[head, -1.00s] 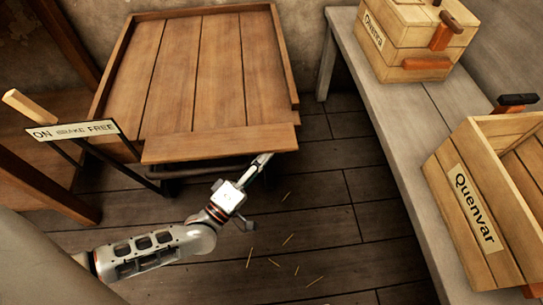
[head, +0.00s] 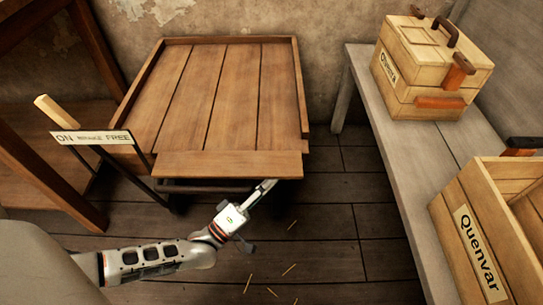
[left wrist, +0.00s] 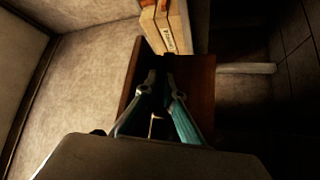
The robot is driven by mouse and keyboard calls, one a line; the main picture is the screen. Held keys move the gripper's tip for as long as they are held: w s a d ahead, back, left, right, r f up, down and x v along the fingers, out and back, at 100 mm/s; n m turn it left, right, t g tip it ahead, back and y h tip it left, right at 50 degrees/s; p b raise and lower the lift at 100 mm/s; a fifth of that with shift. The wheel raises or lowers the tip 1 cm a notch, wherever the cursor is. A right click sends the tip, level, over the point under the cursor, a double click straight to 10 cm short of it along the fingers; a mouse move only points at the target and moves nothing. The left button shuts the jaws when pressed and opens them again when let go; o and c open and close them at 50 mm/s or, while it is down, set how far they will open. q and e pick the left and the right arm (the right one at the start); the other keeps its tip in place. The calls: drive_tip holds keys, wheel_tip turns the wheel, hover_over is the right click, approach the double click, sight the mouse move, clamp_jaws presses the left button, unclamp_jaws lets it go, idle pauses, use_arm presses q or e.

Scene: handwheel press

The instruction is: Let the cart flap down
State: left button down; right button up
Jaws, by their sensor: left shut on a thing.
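The wooden cart (head: 205,95) stands against the back wall, with raised side rails. Its flap (head: 228,165) is a wide brown board across the front edge and looks roughly level with the deck. My left gripper (head: 268,186) is at the flap's front right corner, shut on the flap. In the left wrist view, the fingers of my left gripper (left wrist: 161,88) are close together at a brown board (left wrist: 204,85), with a dark gap between them. The exact contact is too dark to see. My right gripper is in neither view.
A brake sign (head: 92,137) reading ON and FREE and a wooden lever (head: 54,106) stand left of the cart. A grey bench (head: 400,150) on the right holds a closed crate (head: 400,90) and an open Quenvar crate (head: 470,225). The floor between is clear except for straw bits.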

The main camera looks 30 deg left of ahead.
use_arm(q)
drive_tip(key=shift+w+a, duration=0.25)
drive_tip(key=shift+a, duration=0.1)
drive_tip(key=c, duration=2.2)
unclamp_jaws()
drive_tip(key=shift+w+d+f, duration=0.1)
drive_tip(key=shift+f, duration=0.15)
drive_tip(key=shift+o, duration=0.2)
drive_tip(key=shift+d, duration=0.1)
drive_tip(key=shift+s, duration=0.2)
drive_tip(key=v, duration=1.2)
drive_tip(key=shift+r, duration=0.1)
